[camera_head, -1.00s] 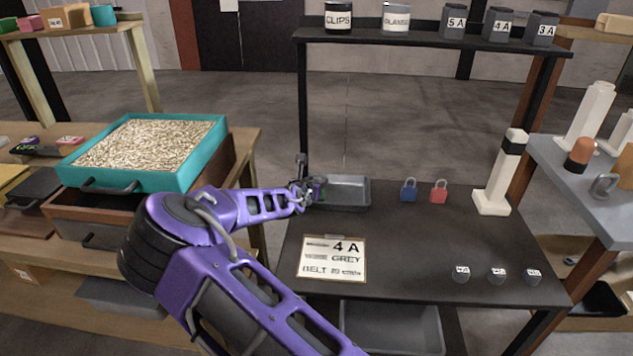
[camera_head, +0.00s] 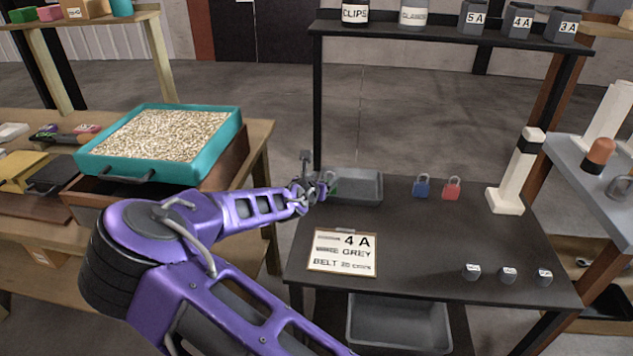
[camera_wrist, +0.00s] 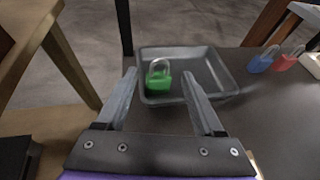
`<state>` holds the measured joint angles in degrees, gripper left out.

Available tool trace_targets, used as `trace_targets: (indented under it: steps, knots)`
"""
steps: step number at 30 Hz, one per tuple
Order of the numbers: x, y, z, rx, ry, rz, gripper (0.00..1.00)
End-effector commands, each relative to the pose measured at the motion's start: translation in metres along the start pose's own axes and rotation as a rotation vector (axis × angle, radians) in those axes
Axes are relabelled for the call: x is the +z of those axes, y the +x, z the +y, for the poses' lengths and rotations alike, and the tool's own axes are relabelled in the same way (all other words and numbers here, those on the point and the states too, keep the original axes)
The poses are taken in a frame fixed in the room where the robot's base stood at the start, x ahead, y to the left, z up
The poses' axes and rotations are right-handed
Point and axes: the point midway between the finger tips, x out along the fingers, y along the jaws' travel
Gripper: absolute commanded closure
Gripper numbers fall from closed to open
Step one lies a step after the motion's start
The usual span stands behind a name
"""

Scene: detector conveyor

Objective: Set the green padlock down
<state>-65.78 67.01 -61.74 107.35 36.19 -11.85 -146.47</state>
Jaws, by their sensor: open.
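The green padlock (camera_wrist: 160,80) rests in the left part of a grey tray (camera_wrist: 222,75), shackle up, in the wrist view. In the head view it shows as a small patch of green (camera_head: 332,181), mostly hidden by my gripper (camera_head: 322,185). The tray (camera_head: 368,202) stands at the back left of the dark table. In the wrist view my gripper (camera_wrist: 165,90) is open, its two fingers apart on either side of the padlock, with gaps showing between them and it.
A blue padlock (camera_head: 421,186) and a red padlock (camera_head: 451,188) stand right of the tray. A placard reading 4 A (camera_head: 342,252) lies in front. A white post (camera_head: 512,180) stands at the right. The table's middle is clear.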

Motion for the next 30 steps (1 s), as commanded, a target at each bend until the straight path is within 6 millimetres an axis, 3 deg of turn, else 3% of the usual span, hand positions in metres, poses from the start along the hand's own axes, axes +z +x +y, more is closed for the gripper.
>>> trace_targets:
  steps: [3, 10, 30]
  knots:
    - [0.0, -0.025, 0.002, 0.003, -0.003, 0.0, 0.31]
    - [0.0, -0.053, 0.0, 0.0, -0.002, 0.0, 0.31]
    - [0.004, -0.062, -0.003, -0.004, 0.016, 0.006, 0.31]
